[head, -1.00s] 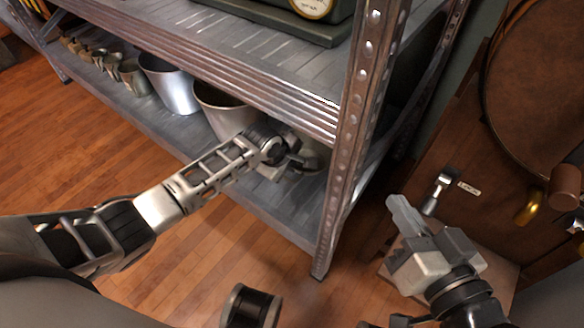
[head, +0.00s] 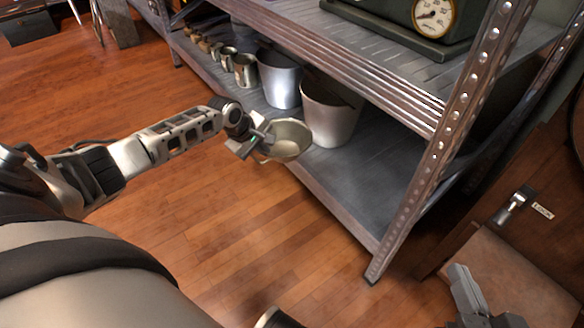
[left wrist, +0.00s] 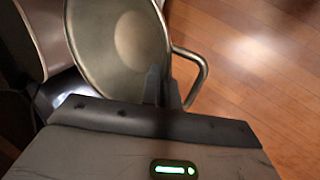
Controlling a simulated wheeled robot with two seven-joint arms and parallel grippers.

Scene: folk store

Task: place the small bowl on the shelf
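The small bowl (head: 287,140) is a dull metal bowl with a loop handle. In the head view it is in front of the lower shelf's edge, tilted with its open side showing. My left gripper (head: 258,143) is shut on the bowl at its rim near the handle. In the left wrist view the bowl (left wrist: 125,45) fills the top middle, with the fingers (left wrist: 163,88) at its rim. The shelf (head: 365,185) is grey metal; its lower board has bare room at the right. My right gripper (head: 468,290) is at the lower right, away from the bowl; its opening is unclear.
Two metal buckets, a nearer one (head: 335,115) and a farther one (head: 280,82), stand on the lower board, with several smaller cups (head: 245,70) beyond. The upright post (head: 440,150) bounds the right. A green scale (head: 400,25) sits above. Wooden floor is clear in front.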

